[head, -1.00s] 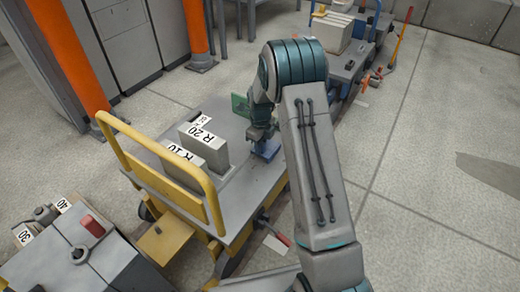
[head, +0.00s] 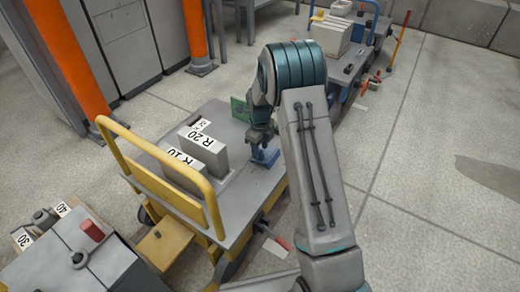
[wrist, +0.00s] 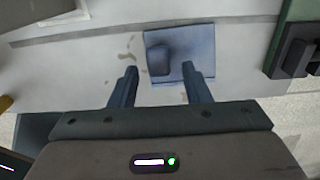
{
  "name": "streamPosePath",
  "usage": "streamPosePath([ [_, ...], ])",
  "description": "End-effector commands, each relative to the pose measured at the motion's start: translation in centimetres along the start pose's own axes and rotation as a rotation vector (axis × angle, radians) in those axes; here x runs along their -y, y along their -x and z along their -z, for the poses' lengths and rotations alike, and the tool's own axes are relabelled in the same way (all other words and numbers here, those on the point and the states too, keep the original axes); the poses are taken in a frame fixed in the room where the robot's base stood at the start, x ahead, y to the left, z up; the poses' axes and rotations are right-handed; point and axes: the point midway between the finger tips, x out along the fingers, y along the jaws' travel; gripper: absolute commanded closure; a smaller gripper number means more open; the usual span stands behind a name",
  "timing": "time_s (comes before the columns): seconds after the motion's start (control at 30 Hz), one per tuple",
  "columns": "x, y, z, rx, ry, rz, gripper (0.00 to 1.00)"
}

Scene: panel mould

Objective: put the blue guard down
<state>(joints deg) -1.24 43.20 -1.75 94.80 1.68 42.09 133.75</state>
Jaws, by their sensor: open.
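The blue guard (head: 265,157) lies on the grey deck of the yellow-railed cart (head: 237,205), near its right edge. In the wrist view the guard (wrist: 194,42) is a flat blue plate with a raised block on its left part. My gripper (wrist: 160,69) is open, its two fingers apart and nothing clamped between them. The fingertips show at the near side of the guard, the right one overlapping its edge. I cannot tell whether they touch it. In the head view my gripper (head: 262,139) is just above the guard, partly hidden by my arm.
Grey blocks marked R 20 (head: 207,146) and R 10 (head: 182,172) stand left of the guard. A green upright piece (head: 239,109) stands behind. The yellow rail (head: 160,150) runs along the cart's left end. Another loaded cart (head: 345,60) is at the back.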

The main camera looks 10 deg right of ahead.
Motion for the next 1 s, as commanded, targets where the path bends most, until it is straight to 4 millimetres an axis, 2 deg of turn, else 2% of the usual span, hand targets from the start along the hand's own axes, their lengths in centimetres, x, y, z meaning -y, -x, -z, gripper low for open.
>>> streamPosePath([
  [0.03, 0.0, 1.6, -0.1, 0.003, 0.001, 0.003, 0.57],
  [0.3, 0.1, 7.5, -0.1, 0.003, 0.000, 0.004, 0.57],
  [0.4, 0.0, 9.0, -0.1, 0.003, 0.000, 0.003, 0.57],
  [0.67, -0.3, 11.2, 0.2, 0.005, 0.036, 0.002, 0.57],
  [0.77, -1.2, 12.7, 1.1, 0.012, 0.141, 0.004, 0.57],
  [1.0, -5.3, 17.8, 5.1, 0.034, 0.612, 0.019, 0.57],
])
